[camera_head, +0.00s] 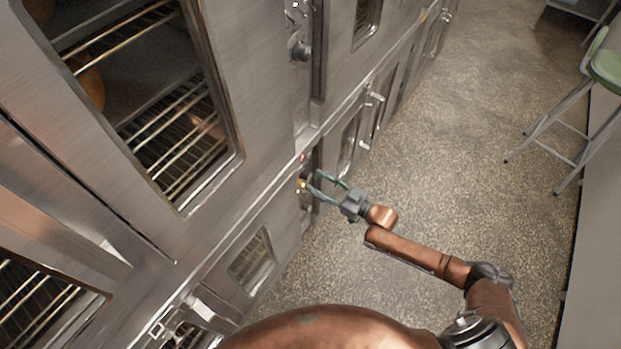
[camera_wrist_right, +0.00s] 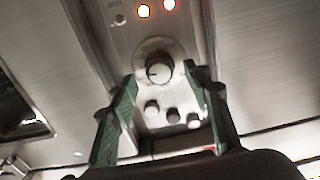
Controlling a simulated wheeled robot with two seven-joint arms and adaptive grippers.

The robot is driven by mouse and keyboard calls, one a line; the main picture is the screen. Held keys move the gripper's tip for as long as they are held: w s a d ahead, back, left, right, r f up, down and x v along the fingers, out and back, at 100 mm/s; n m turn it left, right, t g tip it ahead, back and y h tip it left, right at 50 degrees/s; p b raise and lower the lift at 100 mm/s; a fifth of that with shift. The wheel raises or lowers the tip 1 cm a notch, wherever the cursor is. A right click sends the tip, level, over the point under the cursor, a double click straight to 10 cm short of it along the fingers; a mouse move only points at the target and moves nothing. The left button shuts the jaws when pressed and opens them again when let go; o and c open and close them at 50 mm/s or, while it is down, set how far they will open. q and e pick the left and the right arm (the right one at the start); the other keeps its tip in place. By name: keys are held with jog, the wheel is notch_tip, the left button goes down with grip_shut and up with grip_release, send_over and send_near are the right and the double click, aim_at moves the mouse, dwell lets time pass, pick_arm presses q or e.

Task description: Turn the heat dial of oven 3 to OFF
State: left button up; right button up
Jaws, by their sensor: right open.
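The heat dial (camera_wrist_right: 159,70) is a round silver knob with a dark mark, on a narrow metal control panel (camera_wrist_right: 160,35). In the right wrist view my right gripper (camera_wrist_right: 162,72) is open, with one green finger on each side of the dial. I cannot tell whether the fingers touch it. In the head view my right gripper (camera_head: 314,184) reaches to the panel between the lower oven doors; the dial is not clear there. The oven number and the dial's markings are too small or blurred to read. My left gripper is not in view.
A large oven window (camera_head: 180,135) with wire racks is at left. A green stool (camera_head: 606,72) stands at right on open speckled floor (camera_head: 440,150).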

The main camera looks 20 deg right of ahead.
aim_at(306, 175)
jog(key=shift+x, duration=1.15)
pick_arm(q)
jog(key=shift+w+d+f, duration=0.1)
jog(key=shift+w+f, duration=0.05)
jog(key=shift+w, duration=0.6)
pick_arm(e)
jog(key=shift+w+a, duration=0.25)
jog(key=shift+w, duration=0.1)
jog(key=c, duration=1.2)
